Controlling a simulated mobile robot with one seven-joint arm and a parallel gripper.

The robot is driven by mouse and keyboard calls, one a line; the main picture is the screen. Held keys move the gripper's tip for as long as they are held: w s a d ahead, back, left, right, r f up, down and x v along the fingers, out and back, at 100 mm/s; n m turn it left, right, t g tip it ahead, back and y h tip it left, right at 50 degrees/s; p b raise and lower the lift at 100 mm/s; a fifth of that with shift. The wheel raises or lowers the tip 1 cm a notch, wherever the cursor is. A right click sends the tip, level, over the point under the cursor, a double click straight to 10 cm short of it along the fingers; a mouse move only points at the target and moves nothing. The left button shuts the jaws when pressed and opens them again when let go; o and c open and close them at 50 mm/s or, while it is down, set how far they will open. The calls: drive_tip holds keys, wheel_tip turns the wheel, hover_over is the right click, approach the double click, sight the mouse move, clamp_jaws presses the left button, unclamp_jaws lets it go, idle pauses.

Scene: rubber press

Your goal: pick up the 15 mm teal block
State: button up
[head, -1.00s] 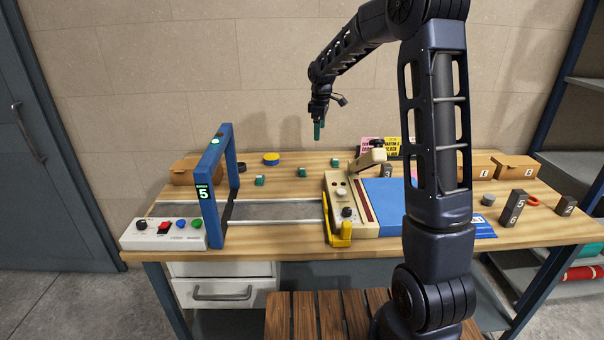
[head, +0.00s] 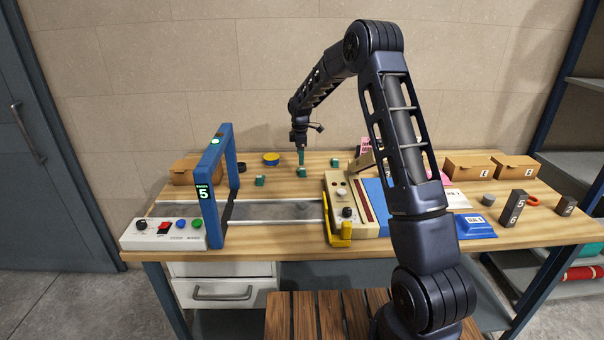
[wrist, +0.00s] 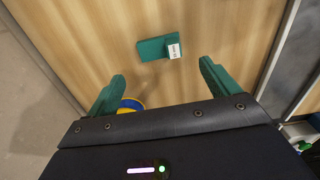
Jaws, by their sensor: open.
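Three small teal blocks stand on the table in the head view: one at the left (head: 260,181), a middle one (head: 301,173) and one at the right (head: 335,162). I cannot read their sizes there. My gripper (head: 301,161) points down, right above the middle block. In the wrist view a teal block (wrist: 153,49) with a small white label (wrist: 174,51) lies ahead of the gap between the fingertips. The label is too small to read surely. My gripper (wrist: 162,69) is open and empty, its teal fingers wide apart.
A yellow and blue round item (head: 271,159) lies behind the blocks. A blue arch (head: 214,185) spans the grey belt (head: 275,210) in front. The beige press (head: 340,195) stands to the right.

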sight(302, 170)
drive_tip(key=shift+d+f, duration=0.2)
drive_tip(key=shift+f, duration=1.45)
drive_tip(key=shift+d+f, duration=0.15)
drive_tip(key=shift+f, duration=1.45)
drive_tip(key=c, duration=1.3)
